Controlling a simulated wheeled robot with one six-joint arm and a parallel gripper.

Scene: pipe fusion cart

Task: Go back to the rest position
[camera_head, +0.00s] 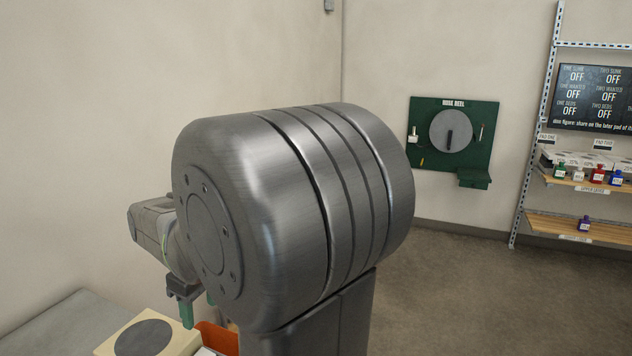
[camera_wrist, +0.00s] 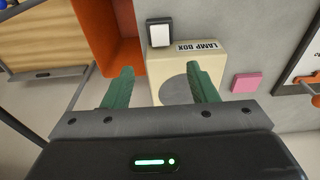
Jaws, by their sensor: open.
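My gripper (camera_wrist: 158,85) is open in the wrist view, its two green fingers spread with nothing between them. In the head view my gripper (camera_head: 197,311) shows at the lower left, partly hidden behind my large grey arm joint. Below it lies a cream box (camera_wrist: 218,68) marked "LAMP BOX" with a grey disc on its face. The same lamp box (camera_head: 107,347) shows at the lower left of the head view. The fingers are over the box's area and do not visibly hold it.
An orange bin (camera_wrist: 92,28) and a black-and-white block (camera_wrist: 159,32) are beside the lamp box. A pink square (camera_wrist: 246,82) lies on the grey top. A green hose reel panel (camera_head: 484,148) is on the wall, with a shelf (camera_head: 575,229) at right. Open floor lies between.

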